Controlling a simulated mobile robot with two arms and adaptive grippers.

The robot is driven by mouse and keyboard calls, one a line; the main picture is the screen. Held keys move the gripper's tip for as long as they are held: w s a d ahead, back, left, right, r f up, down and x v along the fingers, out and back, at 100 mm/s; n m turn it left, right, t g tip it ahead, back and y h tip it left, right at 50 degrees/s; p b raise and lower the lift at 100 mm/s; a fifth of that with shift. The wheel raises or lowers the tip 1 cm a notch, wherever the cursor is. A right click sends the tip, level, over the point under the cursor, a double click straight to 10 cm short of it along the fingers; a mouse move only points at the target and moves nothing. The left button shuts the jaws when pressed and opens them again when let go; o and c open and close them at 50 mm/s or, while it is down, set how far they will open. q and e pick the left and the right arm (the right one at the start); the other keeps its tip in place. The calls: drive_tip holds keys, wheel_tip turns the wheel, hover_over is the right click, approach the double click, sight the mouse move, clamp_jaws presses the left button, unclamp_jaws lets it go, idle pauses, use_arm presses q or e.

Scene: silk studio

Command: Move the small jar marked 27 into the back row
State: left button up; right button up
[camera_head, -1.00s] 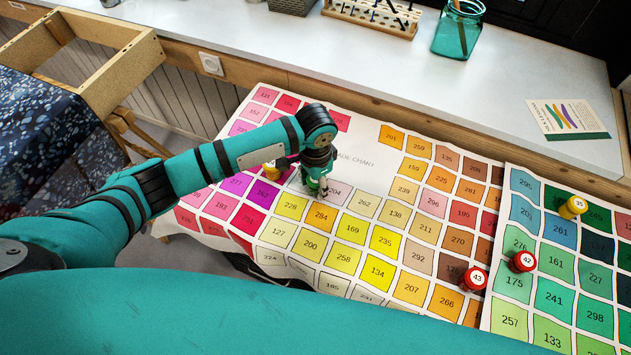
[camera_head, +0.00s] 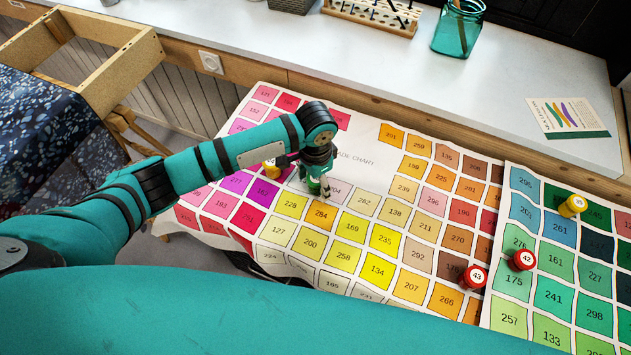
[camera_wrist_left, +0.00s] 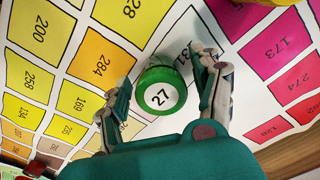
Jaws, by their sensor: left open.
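The small jar marked 27 (camera_wrist_left: 161,92) has a green rim and a white label on top; it stands on the colour chart in the left wrist view. My left gripper (camera_wrist_left: 165,95) is open, with one finger on each side of this jar and the jar between them. Whether the fingers touch it I cannot tell. In the head view my left gripper (camera_head: 320,188) points down at the chart near its left middle, and mostly covers the jar there. My right gripper is not in view.
A yellow jar (camera_head: 271,168) stands close beside my left gripper. Red jars marked 43 (camera_head: 474,277) and 42 (camera_head: 522,260) and a yellow jar marked 35 (camera_head: 572,207) stand to the right on the charts. A teal glass jar (camera_head: 460,28) stands on the white counter behind.

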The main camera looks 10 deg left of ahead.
use_arm(q)
wheel_tip(320, 180, up, 12)
drive_tip(key=shift+f, duration=0.25)
idle(0.5)
